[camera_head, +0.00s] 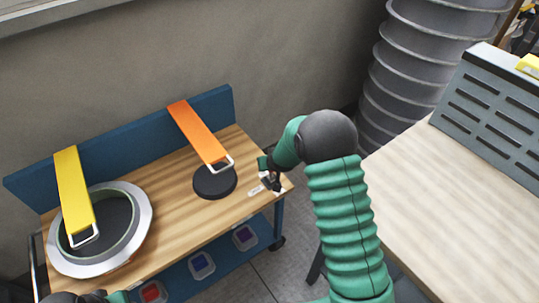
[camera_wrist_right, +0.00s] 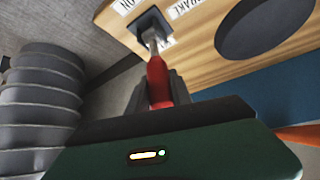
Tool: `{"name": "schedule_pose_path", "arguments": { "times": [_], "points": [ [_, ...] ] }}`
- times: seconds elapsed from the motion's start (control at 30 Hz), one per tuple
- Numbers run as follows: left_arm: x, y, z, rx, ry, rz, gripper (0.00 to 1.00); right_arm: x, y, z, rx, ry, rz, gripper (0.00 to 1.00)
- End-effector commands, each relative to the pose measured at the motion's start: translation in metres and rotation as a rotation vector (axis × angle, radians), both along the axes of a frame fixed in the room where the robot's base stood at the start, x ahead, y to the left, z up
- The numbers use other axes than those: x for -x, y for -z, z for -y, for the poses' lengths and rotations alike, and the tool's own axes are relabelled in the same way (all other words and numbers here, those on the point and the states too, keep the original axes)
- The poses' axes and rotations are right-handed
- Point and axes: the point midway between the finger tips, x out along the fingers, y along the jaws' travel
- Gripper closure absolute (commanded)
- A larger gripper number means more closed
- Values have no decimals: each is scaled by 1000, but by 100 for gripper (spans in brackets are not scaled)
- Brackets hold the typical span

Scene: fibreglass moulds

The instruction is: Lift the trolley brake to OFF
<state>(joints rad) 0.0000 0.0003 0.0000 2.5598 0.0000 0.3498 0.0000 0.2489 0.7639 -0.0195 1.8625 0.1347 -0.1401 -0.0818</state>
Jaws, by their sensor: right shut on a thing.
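The trolley (camera_head: 262,228) has a wooden top and a blue back board. Its brake lever, with a red grip (camera_wrist_right: 158,82) on a metal stem, comes out of a dark slot plate (camera_wrist_right: 150,27) at the right end of the top. An ON label (camera_wrist_right: 125,5) and a BRAKE label (camera_wrist_right: 190,7) lie beside the plate. My right gripper (camera_wrist_right: 160,92) is shut on the red grip. In the head view it also shows at the trolley's right end (camera_head: 270,179), where it mostly hides the lever. A bit of my left arm shows at the bottom left edge; its gripper is out of view.
A round mould (camera_head: 146,232) under a yellow strap (camera_head: 72,185) and a black disc (camera_head: 215,183) by an orange strap (camera_head: 197,131) occupy the trolley top. Coloured bins sit on the lower shelf. A pale table (camera_head: 450,190) and grey ribbed duct (camera_head: 385,85) stand right.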

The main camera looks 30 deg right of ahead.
Motion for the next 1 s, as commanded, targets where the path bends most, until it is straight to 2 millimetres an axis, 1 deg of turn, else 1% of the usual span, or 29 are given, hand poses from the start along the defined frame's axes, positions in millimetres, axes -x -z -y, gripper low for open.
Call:
{"name": "schedule_pose_path", "arguments": {
  "times": [0.03,0.1,0.53,0.57,0.7,1.0],
  "points": [
    [0,-4,0,0,0,0,64,-1,-4,-1,2,-2,-2,100],
    [0,-6,0,0,0,0,64,0,-3,-1,3,-2,-10,100],
    [0,-6,0,0,0,0,64,0,-1,-1,5,-4,-16,100],
    [0,-6,0,0,0,0,64,0,-1,-1,5,-4,-16,70],
    [0,-6,0,0,0,0,64,1,-1,-1,3,-3,-18,52],
    [0,-6,0,0,0,0,64,3,-2,-1,3,-1,-19,52]
  ]
}}
